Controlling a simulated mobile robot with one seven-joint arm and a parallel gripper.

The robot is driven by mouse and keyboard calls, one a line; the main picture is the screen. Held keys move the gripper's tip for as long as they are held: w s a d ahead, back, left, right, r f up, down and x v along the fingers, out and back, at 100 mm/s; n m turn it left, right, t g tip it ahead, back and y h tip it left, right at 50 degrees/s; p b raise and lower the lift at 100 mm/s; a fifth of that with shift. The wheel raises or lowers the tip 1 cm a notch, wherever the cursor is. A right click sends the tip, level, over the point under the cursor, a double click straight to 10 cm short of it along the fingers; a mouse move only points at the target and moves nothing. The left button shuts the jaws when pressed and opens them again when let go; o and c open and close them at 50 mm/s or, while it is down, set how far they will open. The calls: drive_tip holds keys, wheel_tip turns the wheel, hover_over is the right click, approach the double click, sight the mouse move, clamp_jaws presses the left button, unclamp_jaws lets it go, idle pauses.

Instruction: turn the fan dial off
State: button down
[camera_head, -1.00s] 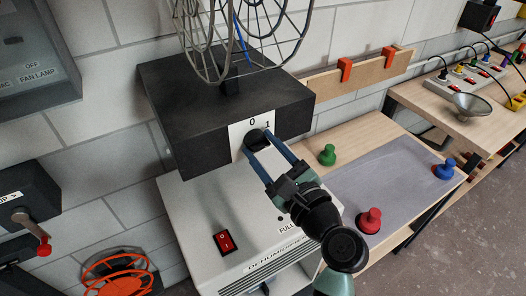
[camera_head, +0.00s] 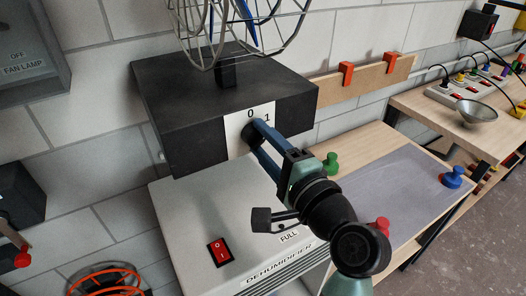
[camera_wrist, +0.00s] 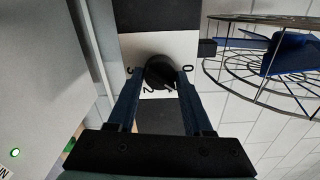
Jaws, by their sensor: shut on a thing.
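The fan dial (camera_head: 249,133) is a round black knob on a white plate (camera_head: 235,138) on the front of the black fan base (camera_head: 190,112). In the head view 0 and 1 show on the plate above the knob. In the wrist view the dial (camera_wrist: 159,70) sits between the fingertips, with 3 at its left, 0 at its right and 2 below. My gripper (camera_head: 258,129) is shut on the dial, one finger on each side. In the head view the fingers partly cover the knob.
The white dehumidifier (camera_head: 185,205), with a red switch (camera_head: 220,251), stands below the fan base. The wire fan cage (camera_head: 240,25) is above it. At right, a bench holds a grey mat (camera_head: 400,190) with green (camera_head: 331,163), blue (camera_head: 453,177) and red knobs (camera_head: 379,226).

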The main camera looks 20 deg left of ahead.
drive_tip(key=n+b, duration=0.3)
drive_tip(key=shift+f+n, duration=0.25)
drive_tip(key=shift+n, duration=0.15)
drive_tip(key=shift+r+n+b, duration=0.2)
drive_tip(key=shift+n+b, duration=1.15)
drive_tip(key=shift+n, duration=0.45)
drive_tip(key=shift+c, duration=1.6)
unclamp_jaws()
drive_tip(key=shift+r, duration=0.1)
drive_tip(key=b+v, duration=0.2)
drive_tip(key=v, duration=1.1)
